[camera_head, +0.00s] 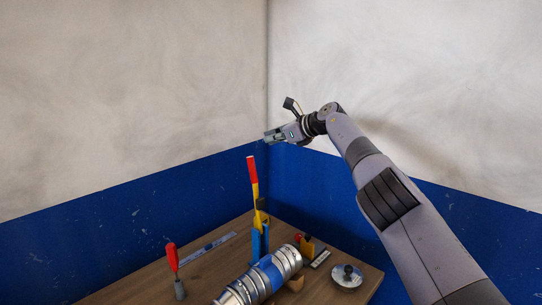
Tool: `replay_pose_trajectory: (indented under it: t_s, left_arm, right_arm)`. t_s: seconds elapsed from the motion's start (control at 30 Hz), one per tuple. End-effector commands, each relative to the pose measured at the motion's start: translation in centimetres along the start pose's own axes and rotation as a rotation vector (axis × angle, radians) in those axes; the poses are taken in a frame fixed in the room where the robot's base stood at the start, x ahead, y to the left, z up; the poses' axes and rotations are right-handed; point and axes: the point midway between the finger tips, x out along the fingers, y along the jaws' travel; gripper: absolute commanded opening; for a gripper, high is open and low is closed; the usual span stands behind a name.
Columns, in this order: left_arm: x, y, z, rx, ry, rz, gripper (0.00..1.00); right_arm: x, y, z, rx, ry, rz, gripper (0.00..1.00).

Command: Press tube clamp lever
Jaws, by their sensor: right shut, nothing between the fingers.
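The tube clamp stands near the back corner of the wooden table, with a yellow and blue body (260,235). Its lever (253,175) has a red grip and points up, leaning slightly left. A silver spiral duct (243,290) with a blue band lies in front of the clamp. My right gripper (270,136) is shut and empty, raised above and slightly right of the lever's red tip, apart from it in the picture. My left gripper is out of view.
A red-handled tool (173,270) stands at the table's left. A blue and silver strip (208,248) lies behind it. A round metal disc with a knob (347,276) lies at the right. Blue and white walls meet behind the table (135,287).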

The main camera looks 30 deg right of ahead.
Motion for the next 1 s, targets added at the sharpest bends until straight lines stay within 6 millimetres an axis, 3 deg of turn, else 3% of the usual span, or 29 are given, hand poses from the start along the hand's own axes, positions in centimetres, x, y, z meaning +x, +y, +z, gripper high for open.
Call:
replay_pose_trajectory:
  t_s: [0.07, 0.2, 0.37, 0.63, 1.0]
  left_arm:
    - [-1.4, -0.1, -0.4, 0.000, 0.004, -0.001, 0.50]
    - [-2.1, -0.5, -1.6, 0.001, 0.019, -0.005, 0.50]
    - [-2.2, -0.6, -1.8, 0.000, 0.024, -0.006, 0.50]
    - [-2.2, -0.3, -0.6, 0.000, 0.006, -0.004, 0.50]
    - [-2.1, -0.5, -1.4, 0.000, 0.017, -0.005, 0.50]
  right_arm:
    - [-0.7, -0.3, 1.7, 0.002, -0.001, -0.001, 0.00]
    - [-1.1, -0.6, 2.3, 0.002, 0.001, -0.001, 0.00]
    - [-1.2, -0.6, 2.4, 0.000, 0.001, -0.002, 0.00]
    - [-1.1, -0.6, 2.4, 0.000, 0.000, -0.001, 0.00]
    - [-1.2, -0.6, 2.4, 0.001, 0.000, -0.002, 0.00]
